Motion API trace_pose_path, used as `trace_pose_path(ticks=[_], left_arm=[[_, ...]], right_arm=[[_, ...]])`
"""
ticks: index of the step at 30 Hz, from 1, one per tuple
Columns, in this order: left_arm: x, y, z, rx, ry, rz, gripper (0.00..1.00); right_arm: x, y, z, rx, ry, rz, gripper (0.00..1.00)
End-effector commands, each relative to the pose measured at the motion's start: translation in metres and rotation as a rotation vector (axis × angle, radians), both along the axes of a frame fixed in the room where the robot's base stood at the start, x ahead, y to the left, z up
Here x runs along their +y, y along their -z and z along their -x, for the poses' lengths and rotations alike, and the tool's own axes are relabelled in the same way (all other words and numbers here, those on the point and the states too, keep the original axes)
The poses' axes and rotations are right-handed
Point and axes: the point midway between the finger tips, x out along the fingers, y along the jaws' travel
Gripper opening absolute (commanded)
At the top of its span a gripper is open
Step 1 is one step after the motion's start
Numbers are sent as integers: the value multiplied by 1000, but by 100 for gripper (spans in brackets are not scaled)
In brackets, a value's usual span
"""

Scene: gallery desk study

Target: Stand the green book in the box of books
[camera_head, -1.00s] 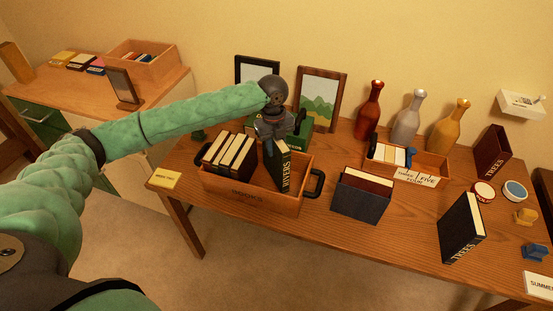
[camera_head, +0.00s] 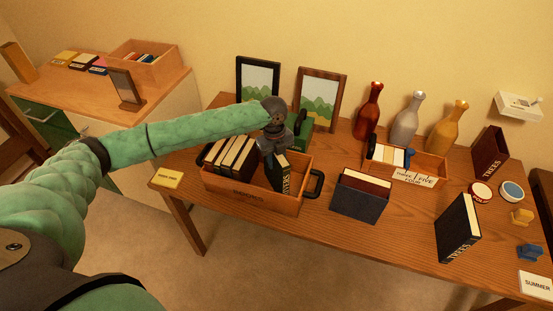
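The box of books (camera_head: 235,193) is a wooden crate with dark handles on the desk. Several dark books with pale pages (camera_head: 229,155) stand in its left part. A dark green book with "RIVERS" on its spine (camera_head: 283,175) stands upright, slightly turned, in the right part of the box; its lower end is hidden behind the front wall. My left gripper (camera_head: 270,150) is at the top left of this book, its fingers pointing down. The fingers are dark and small, and whether they grip the book cannot be made out. My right gripper is not in view.
A navy box with books (camera_head: 358,198) stands right of the crate. The "TREES" book (camera_head: 459,229) stands further right. Two picture frames (camera_head: 320,97), bottles (camera_head: 407,120) and a wooden tray (camera_head: 425,163) line the back. A yellow card (camera_head: 167,178) lies at the left corner.

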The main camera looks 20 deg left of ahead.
Motion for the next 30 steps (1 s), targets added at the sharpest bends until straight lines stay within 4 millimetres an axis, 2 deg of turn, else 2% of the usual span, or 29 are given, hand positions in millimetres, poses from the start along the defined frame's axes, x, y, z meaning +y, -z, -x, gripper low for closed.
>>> trace_pose_path(ticks=[1,3,11,16,17,19,23,30], left_arm=[[0,0,0,0,0,0,41],[0,0,0,0,0,0,49],[0,-1,0,0,0,0,49],[1,-9,-1,-1,0,-1,49],[1,-12,-2,-2,1,-1,49],[2,-22,-3,-4,2,1,49],[4,-46,-5,-4,1,0,49],[7,-84,-8,-3,1,0,49]], right_arm=[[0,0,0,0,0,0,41],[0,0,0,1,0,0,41],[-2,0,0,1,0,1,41],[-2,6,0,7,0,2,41],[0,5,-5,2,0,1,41],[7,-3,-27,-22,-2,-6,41],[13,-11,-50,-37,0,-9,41],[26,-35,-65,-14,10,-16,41]])
